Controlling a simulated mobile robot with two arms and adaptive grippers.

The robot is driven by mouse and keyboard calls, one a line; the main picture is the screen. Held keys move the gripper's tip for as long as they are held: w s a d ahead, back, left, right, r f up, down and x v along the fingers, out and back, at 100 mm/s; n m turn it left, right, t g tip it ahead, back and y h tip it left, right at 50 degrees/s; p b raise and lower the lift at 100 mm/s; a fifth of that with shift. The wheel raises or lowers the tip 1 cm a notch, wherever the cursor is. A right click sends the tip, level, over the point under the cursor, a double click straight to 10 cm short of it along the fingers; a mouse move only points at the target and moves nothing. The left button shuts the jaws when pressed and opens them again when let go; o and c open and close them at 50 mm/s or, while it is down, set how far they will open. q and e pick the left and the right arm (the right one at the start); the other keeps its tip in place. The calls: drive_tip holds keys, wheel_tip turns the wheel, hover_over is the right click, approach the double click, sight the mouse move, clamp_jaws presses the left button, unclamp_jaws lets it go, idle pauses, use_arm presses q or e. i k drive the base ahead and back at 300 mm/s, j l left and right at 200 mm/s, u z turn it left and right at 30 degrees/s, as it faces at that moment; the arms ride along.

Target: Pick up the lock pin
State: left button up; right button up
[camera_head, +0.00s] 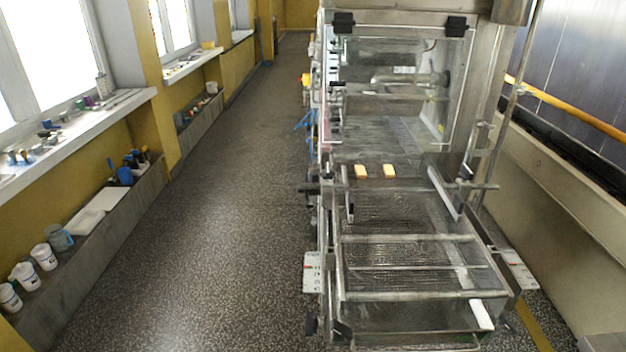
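The enrober machine (410,267) stands right of centre, a steel frame with a wire mesh belt (400,208) at its near end. I cannot pick out the lock pin for certain at this size. A dark knob or handle (309,189) sticks out from the left side of the frame. A bar end with a dark fitting (466,173) shows on the right side. Neither of my grippers is in view.
Two small yellow blocks (361,172) lie at the far end of the mesh, below a clear hood (400,85). An open speckled floor aisle (230,200) runs left of the machine. Window sills (75,135) and a low ledge with white tubs (44,257) line the left wall.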

sight(314, 175)
drive_tip(key=i+j+z, duration=0.15)
drive_tip(key=z, duration=0.2)
drive_tip(key=i+j+z, duration=0.1)
drive_tip(key=j+z, duration=0.25)
drive_tip(key=i+j+z, duration=0.1)
drive_tip(key=j+z, duration=0.2)
